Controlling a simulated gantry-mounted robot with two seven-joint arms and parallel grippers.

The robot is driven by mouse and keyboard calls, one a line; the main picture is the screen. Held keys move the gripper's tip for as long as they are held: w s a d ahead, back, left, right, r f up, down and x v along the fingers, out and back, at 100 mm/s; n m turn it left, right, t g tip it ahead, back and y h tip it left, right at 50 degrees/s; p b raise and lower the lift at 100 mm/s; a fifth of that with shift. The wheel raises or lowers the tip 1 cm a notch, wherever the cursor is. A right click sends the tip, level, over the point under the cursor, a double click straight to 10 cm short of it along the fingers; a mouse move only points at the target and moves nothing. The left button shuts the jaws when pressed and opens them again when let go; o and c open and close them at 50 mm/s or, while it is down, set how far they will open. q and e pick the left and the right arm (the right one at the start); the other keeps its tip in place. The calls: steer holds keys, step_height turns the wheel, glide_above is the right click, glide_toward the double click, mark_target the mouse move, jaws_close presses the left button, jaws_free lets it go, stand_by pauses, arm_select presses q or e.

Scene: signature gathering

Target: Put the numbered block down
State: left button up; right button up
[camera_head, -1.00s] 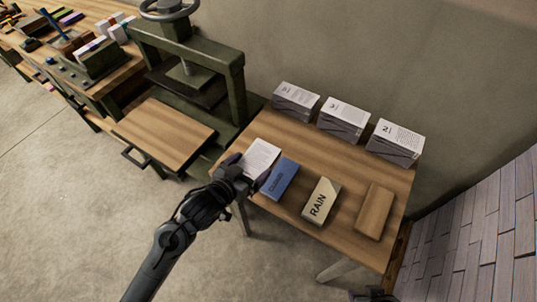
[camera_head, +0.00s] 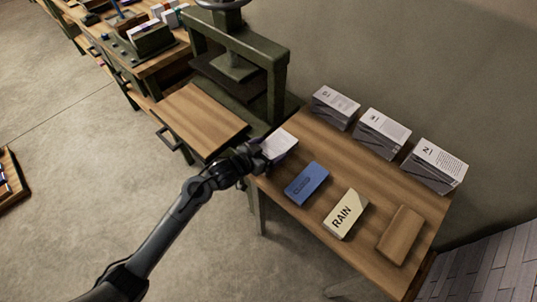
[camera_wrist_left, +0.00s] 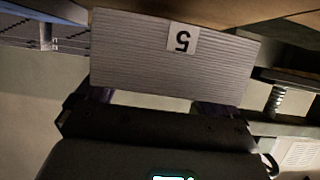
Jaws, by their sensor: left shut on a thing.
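The numbered block (camera_head: 281,146) is a pale block with a printed white top, at the left edge of the small wooden table (camera_head: 333,155). My left gripper (camera_head: 262,156) is shut on its near left end. In the left wrist view the block (camera_wrist_left: 140,55) fills the jaws, its ridged grey side bearing a white label with an upside-down 5. Whether its underside touches the table is hard to tell. My right gripper is out of view.
A blue block (camera_head: 307,183), a cream RAIN block (camera_head: 345,214) and a brown block (camera_head: 400,234) lie along the table's front. Three printed stacks (camera_head: 383,133) stand along the back. A green press (camera_head: 280,85) stands left. The table's middle is bare.

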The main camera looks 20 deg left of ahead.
arm_select(q)
step_height(320, 180, down, 2)
steer(key=shift+f, duration=0.1)
steer(key=shift+f, duration=0.2)
steer(key=o, duration=0.9)
